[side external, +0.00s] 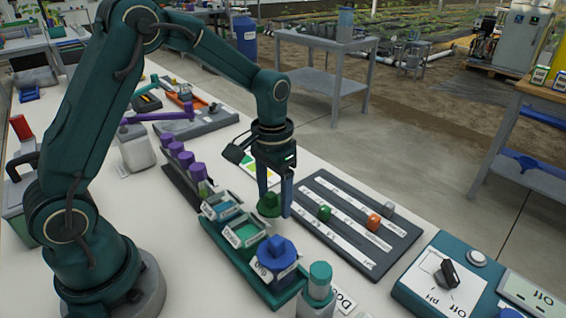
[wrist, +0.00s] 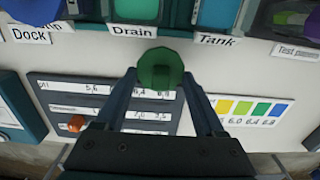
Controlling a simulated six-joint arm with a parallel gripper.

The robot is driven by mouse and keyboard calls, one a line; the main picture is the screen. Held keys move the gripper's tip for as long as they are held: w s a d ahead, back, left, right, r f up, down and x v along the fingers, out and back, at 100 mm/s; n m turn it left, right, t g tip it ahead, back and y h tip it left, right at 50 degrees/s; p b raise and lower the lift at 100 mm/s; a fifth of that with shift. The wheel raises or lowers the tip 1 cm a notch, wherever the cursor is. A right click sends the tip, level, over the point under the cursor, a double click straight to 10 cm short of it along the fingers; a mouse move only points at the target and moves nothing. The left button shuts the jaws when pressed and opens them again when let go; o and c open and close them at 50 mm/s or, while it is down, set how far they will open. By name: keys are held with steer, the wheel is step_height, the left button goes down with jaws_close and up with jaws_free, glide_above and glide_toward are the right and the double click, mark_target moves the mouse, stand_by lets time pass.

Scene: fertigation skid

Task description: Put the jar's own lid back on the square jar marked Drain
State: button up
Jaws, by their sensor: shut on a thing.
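The square jar marked Drain (side external: 246,236) stands in a green rack, in the middle of a row of jars. Its top is open and green shows inside; its lower part and label show at the top of the wrist view (wrist: 136,10). My gripper (side external: 273,208) is shut on a dark green faceted lid (side external: 268,205). In the wrist view the lid (wrist: 160,69) sits between the fingertips. The lid is in the air beside the Drain jar, apart from it, on the side of the dark board.
A jar with a blue lid (side external: 277,255) and the light-blue Tank jar (side external: 221,209) flank the Drain jar. The dark board (side external: 345,225) with small coloured blocks lies to the right. Purple-capped bottles (side external: 187,161) stand behind. A teal-capped bottle (side external: 319,283) stands in front.

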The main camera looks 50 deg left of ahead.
mark_target(272, 194)
step_height(272, 194, up, 11)
stand_by(0.5)
steer(key=shift+f, duration=0.2)
steer(key=shift+s+f, duration=0.25)
steer(key=shift+s+d+f, duration=0.5)
steer(key=shift+s+f, duration=0.6)
steer(key=shift+s, duration=0.1)
steer(key=shift+s+d+f, duration=0.5)
steer(key=shift+s+f, duration=0.6)
steer(key=shift+s, duration=0.15)
steer(key=shift+s+d+f, duration=0.5)
steer(key=shift+s+f, duration=0.6)
steer(key=shift+s, duration=0.1)
